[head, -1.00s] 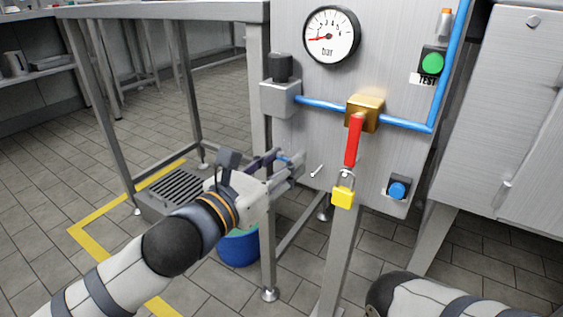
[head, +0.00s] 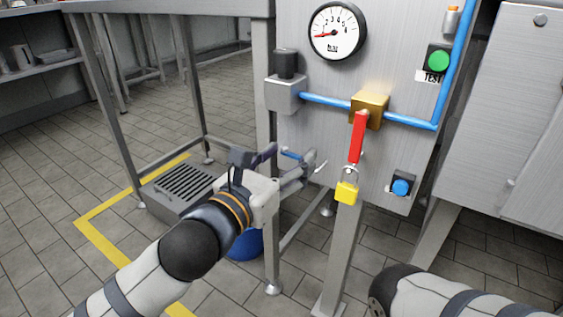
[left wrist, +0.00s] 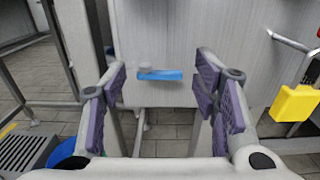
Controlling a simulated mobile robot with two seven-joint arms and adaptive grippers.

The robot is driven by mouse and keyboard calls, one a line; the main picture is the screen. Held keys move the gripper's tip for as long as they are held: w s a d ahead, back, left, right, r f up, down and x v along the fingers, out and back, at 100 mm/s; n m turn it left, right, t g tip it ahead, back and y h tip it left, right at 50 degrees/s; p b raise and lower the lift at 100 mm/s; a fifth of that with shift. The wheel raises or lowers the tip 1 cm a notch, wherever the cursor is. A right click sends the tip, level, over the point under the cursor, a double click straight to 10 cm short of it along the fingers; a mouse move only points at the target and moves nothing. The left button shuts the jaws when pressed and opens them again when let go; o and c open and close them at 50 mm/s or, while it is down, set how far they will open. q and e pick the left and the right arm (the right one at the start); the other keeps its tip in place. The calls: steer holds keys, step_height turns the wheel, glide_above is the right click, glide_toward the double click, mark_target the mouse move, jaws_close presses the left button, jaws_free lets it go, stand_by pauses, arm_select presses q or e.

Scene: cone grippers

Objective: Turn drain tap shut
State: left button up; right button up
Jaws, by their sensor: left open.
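The drain tap's blue handle (head: 291,155) is at the lower left of the steel panel. In the left wrist view the handle (left wrist: 160,74) lies nearly level, with a pale round hub at its left end. My left gripper (head: 291,161) is open in front of it. In the left wrist view the purple-padded fingers (left wrist: 162,82) stand on either side of the handle, with a gap on both sides, and do not appear to touch it. My right gripper is out of view; only my right forearm shows.
A red lever (head: 357,138) with a yellow padlock (head: 347,191) hangs to the right, and a thin metal pin (left wrist: 290,42) sticks out between. A blue bucket (head: 244,245) and a floor grate (head: 180,192) are below. A steel leg (head: 271,245) stands under the gripper.

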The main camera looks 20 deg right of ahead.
arm_select(q)
steer(key=v, duration=1.1)
steer(key=shift+s+a, duration=0.25)
steer(key=shift+a, duration=0.1)
